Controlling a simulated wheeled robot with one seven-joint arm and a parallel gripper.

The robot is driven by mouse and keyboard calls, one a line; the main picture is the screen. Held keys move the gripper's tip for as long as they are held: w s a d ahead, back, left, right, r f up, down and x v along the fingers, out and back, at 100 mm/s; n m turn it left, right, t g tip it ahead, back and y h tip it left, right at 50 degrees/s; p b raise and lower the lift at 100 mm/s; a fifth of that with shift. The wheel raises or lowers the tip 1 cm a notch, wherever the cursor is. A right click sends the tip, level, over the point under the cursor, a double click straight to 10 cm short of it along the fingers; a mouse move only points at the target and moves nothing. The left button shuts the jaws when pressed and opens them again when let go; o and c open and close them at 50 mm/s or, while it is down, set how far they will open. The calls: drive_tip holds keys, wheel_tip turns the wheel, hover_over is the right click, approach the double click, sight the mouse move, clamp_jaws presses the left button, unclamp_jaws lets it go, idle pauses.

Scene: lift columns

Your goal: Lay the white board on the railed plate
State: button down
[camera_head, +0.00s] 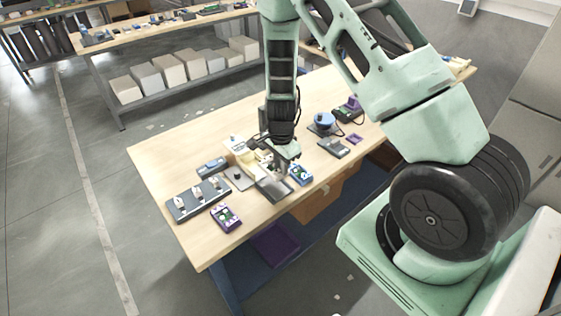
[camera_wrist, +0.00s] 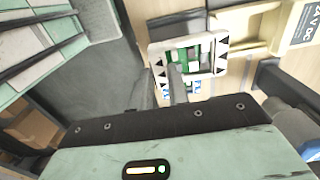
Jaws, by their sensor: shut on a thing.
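The white board (camera_wrist: 219,60), with a green middle and black triangles on its rim, is at the fingertips of my gripper (camera_wrist: 178,80) in the wrist view. My gripper is shut on it above the table. In the head view my gripper (camera_head: 279,160) is over the front middle of the table, and the board is mostly hidden by it. A flat grey plate (camera_head: 273,188) lies just in front of my gripper; it may be the railed plate, but its rails are too small to make out.
A blue board (camera_head: 301,174) lies close right of my gripper. A purple board (camera_head: 226,217) and a dark strip with white levers (camera_head: 190,207) lie front left. A blue round device (camera_head: 323,123) and a dark block (camera_head: 333,148) stand right. The table's left end (camera_head: 160,160) is clear.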

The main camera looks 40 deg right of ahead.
drive_tip(key=shift+f+b, duration=2.75)
drive_tip(key=shift+f, duration=0.65)
drive_tip(key=shift+f+b, duration=0.4)
drive_tip(key=shift+f, duration=0.2)
drive_tip(key=c, duration=0.8)
unclamp_jaws()
drive_tip(key=shift+c, duration=0.2)
drive_tip(key=shift+r+p, duration=2.45)
drive_tip(key=shift+r, duration=0.65)
drive_tip(key=shift+f, duration=0.1)
